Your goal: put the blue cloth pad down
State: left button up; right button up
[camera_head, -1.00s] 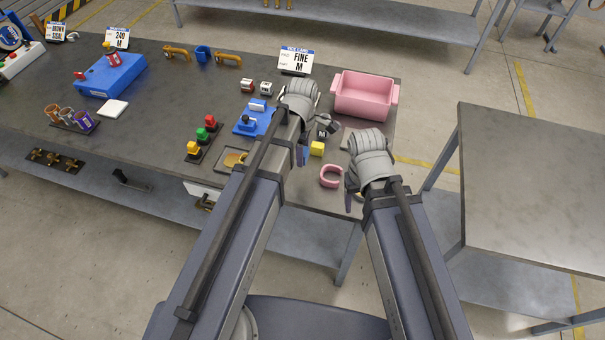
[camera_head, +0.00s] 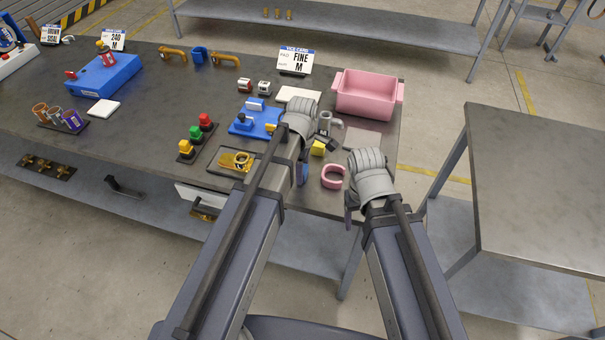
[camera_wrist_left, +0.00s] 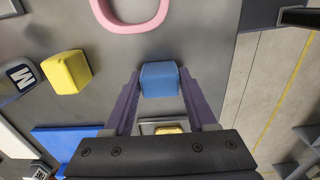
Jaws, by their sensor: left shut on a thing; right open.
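The blue cloth pad (camera_wrist_left: 159,79) is between the purple fingers of my left gripper (camera_wrist_left: 161,88) in the left wrist view. It also shows as a small blue patch (camera_head: 303,173) in the head view, near the front edge of the workbench (camera_head: 130,150). My left gripper (camera_head: 300,171) is shut on the pad, and its arm hides part of it. I cannot tell whether the pad touches the bench top. My right gripper (camera_head: 351,201) is open at the bench's front right corner, its fingers partly hidden by the wrist.
A pink C-shaped piece (camera_head: 333,177) and a yellow block (camera_head: 318,148) lie near the pad. A tray with a gold piece (camera_head: 237,160) is left of the gripper. Bare floor lies beyond the bench edge.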

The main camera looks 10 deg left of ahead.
pick_arm(q)
jog(key=shift+r, duration=0.1)
jog(key=shift+f, duration=0.25)
jog(key=o, duration=1.2)
jog(key=shift+r, duration=0.1)
notch_tip(320, 180, up, 12)
jog(key=p, duration=1.2)
jog(key=s+d+m, duration=0.3)
jog(key=s+m, duration=0.4)
jog(key=m, duration=0.3)
jog(key=s+d+m+y, duration=0.1)
jog(key=s+d+m, duration=0.2)
jog(key=s+m, duration=0.3)
jog(key=m, duration=0.4)
jog(key=shift+s+r+m, duration=0.2)
jog(key=shift+s+m, duration=0.2)
